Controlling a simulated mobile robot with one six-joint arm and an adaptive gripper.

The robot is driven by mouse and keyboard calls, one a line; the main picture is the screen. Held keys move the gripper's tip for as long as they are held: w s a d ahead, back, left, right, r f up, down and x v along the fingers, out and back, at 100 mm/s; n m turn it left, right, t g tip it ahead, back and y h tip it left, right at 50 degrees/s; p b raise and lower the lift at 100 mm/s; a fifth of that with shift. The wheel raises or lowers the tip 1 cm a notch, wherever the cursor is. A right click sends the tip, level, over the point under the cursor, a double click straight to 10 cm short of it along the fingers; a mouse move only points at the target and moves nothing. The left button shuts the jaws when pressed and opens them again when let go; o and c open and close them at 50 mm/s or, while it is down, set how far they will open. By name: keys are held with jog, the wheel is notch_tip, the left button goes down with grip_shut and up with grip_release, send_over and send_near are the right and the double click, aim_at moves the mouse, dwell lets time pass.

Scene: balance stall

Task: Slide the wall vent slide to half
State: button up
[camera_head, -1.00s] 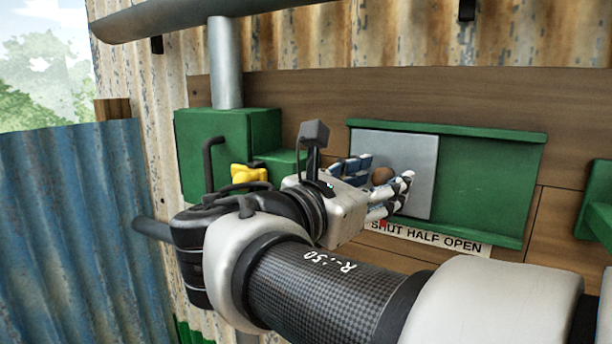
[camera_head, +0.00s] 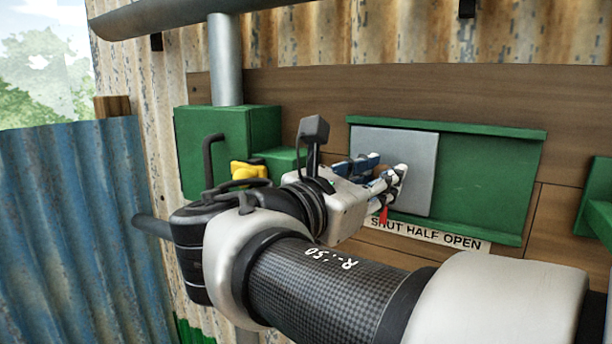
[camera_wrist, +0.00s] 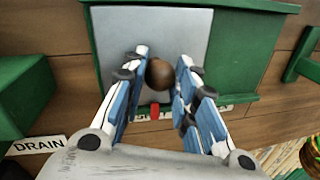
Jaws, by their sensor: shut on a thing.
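The vent slide is a grey metal plate (camera_head: 418,178) at the left end of a green frame (camera_head: 480,130) on the wall. It also shows in the wrist view (camera_wrist: 185,22). A round brown knob (camera_wrist: 159,74) stands out from the plate. My gripper (camera_head: 386,167) is shut on the knob, with a blue and white finger on each side in the wrist view. In the head view the fingers hide most of the knob. A red pointer (camera_head: 383,214) below the plate is by the word SHUT on the white label (camera_head: 440,238), which reads SHUT HALF OPEN.
The green panel (camera_head: 490,185) right of the plate is clear. A green box (camera_head: 222,150) with a grey pipe and a yellow handle (camera_head: 248,171) stands left of my gripper. Another green fixture (camera_head: 598,205) is at the right edge. A DRAIN label (camera_wrist: 38,145) shows at lower left in the wrist view.

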aim_at(432, 177)
grip_shut()
jog(key=s+d, duration=0.2)
jog(key=d, duration=0.1)
jog(key=s+d, duration=0.2)
jog(key=shift+d+b, duration=0.25)
jog(key=shift+b, duration=0.05)
jog(key=shift+w+a, duration=0.35)
jog(key=shift+a, duration=0.1)
jog(key=o, duration=0.6)
grip_release()
jog(key=o, duration=0.3)
jog(key=shift+s+d, duration=0.15)
jog(key=shift+d, duration=0.05)
jog(key=shift+o, duration=0.6)
jog(key=shift+a, duration=0.15)
jog(key=v, duration=1.2)
